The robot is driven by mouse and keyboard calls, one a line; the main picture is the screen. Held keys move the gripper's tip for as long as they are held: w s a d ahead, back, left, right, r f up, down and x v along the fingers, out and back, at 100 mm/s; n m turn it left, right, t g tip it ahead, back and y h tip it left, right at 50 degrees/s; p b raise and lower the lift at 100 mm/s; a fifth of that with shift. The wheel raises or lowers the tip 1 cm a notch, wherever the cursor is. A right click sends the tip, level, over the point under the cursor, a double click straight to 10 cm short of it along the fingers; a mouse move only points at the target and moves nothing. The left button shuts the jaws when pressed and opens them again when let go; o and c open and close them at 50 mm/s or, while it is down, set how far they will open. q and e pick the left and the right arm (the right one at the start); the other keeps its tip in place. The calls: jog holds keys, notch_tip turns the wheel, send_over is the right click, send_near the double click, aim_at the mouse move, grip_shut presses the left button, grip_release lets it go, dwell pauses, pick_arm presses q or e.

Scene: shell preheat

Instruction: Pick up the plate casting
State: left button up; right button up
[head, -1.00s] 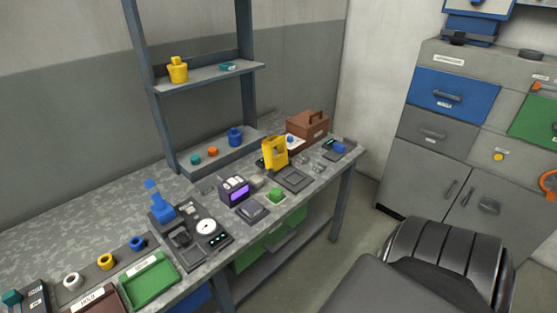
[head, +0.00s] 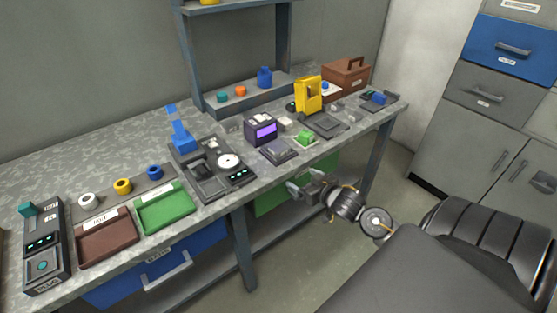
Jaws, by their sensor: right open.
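My right gripper (head: 299,186) is in front of the bench's front edge, below the bench top. It is open, with nothing seen between its fingers. I cannot tell for sure which thing is the plate casting. Small pale grey pieces (head: 336,106) lie behind the dark grey tray-like fixture, and a pale block (head: 285,123) sits beside the purple-screened device. A green piece (head: 305,138) rests on a small grey pad near the front edge. All are apart from my gripper. My left gripper is not in view.
On the bench (head: 90,155) stand a yellow frame-like device (head: 308,94), a purple-screened device (head: 261,130), a dark fixture (head: 323,124), a green tray (head: 165,208) and a brown tray (head: 106,238). A brown box (head: 345,77) stands at the far end. The floor right of the bench is clear.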

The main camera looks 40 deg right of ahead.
jog(key=t+y, duration=0.1)
jog(key=t, duration=0.1)
send_near(280, 148)
jog(key=shift+n, duration=0.3)
jog(key=w, duration=0.3)
jog(key=w+f, duration=0.1)
jog(key=w, duration=0.5)
jog(key=shift+w+d+f, duration=0.15)
jog(key=shift+w, duration=0.05)
jog(key=c, duration=1.1)
jog(key=shift+c, duration=0.4)
